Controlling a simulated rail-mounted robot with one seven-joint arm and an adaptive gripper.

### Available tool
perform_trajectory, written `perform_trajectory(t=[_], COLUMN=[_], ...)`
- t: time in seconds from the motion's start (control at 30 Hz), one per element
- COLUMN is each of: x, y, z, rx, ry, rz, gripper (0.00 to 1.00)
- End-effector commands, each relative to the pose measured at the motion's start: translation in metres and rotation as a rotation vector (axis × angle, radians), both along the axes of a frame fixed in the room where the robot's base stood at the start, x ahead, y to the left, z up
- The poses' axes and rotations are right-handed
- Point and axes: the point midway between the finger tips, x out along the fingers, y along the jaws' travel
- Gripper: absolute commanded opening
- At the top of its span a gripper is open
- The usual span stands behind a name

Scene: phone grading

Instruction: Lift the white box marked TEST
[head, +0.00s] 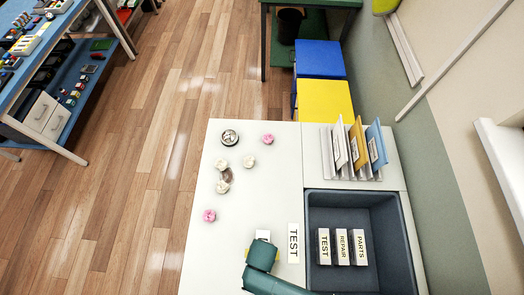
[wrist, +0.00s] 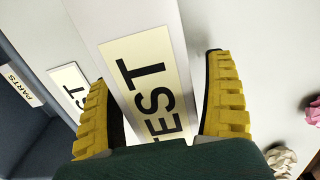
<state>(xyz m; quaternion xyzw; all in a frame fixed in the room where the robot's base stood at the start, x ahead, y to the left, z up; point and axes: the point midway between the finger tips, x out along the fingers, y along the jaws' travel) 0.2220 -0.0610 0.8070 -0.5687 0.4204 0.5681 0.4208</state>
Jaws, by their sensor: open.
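The white box marked TEST (wrist: 150,85) stands between the two fingers of my gripper in the wrist view, its black-on-cream label facing the camera. The label's lower end is hidden by my gripper. In the head view a small white part of the box (head: 262,235) shows beyond my green gripper (head: 262,252), which hides the rest. My gripper (wrist: 162,105) is open, with one yellow ribbed finger on each side of the box. A gap shows between the box and the right finger; contact at the left finger is unclear.
A flat TEST label (head: 293,243) lies beside the gripper on the white table (head: 250,190). A dark tray (head: 310,205) to the right holds boxes marked TEST, REPAIR and PARTS. Crumpled white and pink pieces (head: 209,215) lie to the left. A rack of coloured envelopes (head: 330,165) stands behind.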

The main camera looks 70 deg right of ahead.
Motion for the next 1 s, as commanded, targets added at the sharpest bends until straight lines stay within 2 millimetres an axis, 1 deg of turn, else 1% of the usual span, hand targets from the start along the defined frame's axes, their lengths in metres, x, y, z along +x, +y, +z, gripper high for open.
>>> perform_trajectory(t=[0.07, 0.1, 0.17, 0.2, 0.27, 0.3, 0.43, 0.47, 0.67, 0.77, 0.87, 1.0], x=[0.0, 0.0, 0.0, 0.0, 0.0, 0.0, 0.0, 0.0, 0.0, 0.0, 0.001, 0.001], y=[0.0, 0.0, 0.0, 0.0, 0.0, 0.0, 0.0, 0.0, 0.0, 0.0, 0.0, 0.0], z=[0.0, 0.0, 0.0, 0.0, 0.0, 0.0, 0.0, 0.0, 0.001, 0.005, 0.022, 0.057], rx=[0.0, 0.0, 0.0, 0.0, 0.0, 0.0, 0.0, 0.0, 0.0, 0.0, 0.0, 0.0], ry=[0.0, 0.0, 0.001, 0.001, 0.001, 0.001, 0.001, 0.001, 0.0, 0.0, -0.003, -0.003], rz=[0.0, 0.0, 0.0, 0.0, 0.0, 0.0, 0.0, 0.0, 0.0, 0.0, 0.0, 0.0], gripper=[0.84, 0.77, 0.65, 0.58, 0.46, 0.38, 0.14, 0.12, 0.11, 0.11, 0.11, 0.11])
